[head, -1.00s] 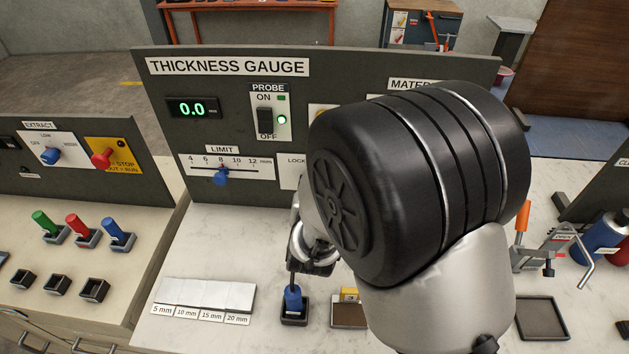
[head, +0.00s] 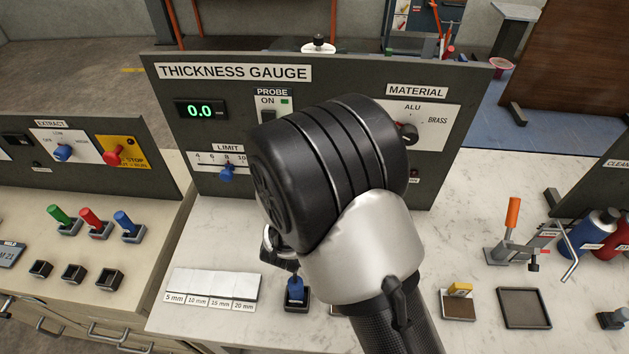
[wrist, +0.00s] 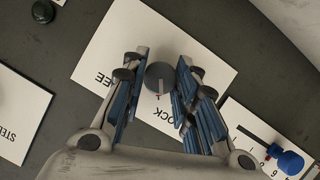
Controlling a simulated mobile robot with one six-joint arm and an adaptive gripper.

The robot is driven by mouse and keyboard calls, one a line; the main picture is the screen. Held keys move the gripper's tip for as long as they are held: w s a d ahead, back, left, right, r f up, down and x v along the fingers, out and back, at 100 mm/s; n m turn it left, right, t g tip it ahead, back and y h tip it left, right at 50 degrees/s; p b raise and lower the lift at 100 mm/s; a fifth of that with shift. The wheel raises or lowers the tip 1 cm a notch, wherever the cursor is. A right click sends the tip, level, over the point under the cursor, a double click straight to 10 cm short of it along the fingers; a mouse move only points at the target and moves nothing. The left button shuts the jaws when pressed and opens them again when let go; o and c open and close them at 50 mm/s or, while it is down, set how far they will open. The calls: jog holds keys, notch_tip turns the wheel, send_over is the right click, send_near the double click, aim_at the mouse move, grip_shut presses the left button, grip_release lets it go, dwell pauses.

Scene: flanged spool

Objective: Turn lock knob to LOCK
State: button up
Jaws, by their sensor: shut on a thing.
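In the wrist view, the lock knob (wrist: 160,77) is a round grey knob on a white label plate (wrist: 112,48). The fingers of my gripper (wrist: 159,72) are on both sides of it and shut on it. The letters EE of the other word (wrist: 103,78) show at the left. I cannot tell whether the mark lines up exactly with LOCK. In the head view my arm hides the knob and its plate.
The thickness gauge panel (head: 232,72) carries a blue limit slider (head: 227,172), which also shows in the wrist view (wrist: 290,162), and a material dial (head: 409,131). On the bench stand a blue-handled lever (head: 295,290), a clamp with orange handle (head: 512,215) and an empty tray (head: 525,308).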

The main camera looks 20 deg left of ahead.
jog(key=shift+r, duration=0.1)
jog(key=o, duration=1)
jog(key=shift+o, duration=0.2)
jog(key=v, duration=1.2)
